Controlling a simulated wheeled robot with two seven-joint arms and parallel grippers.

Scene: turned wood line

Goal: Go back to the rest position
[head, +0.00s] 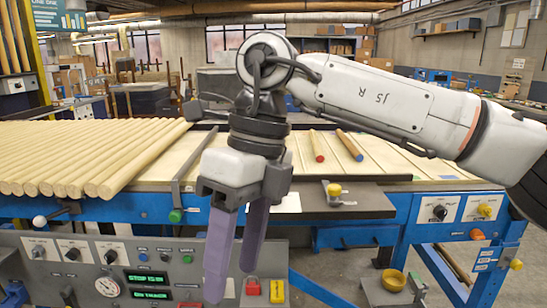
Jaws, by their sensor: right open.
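My right gripper (236,255) hangs in the middle of the head view, its two purple-grey fingers pointing down. The fingers are apart with nothing between them. It is in front of the blue-framed table edge and the control panel below. My right arm comes in from the right side. My left gripper does not show.
Several pale wooden rods (85,155) lie side by side on the left of the table. A red-ended stick (317,146) and a blue-ended stick (349,145) lie further right. A control panel (135,262) with knobs and displays fills the lower left.

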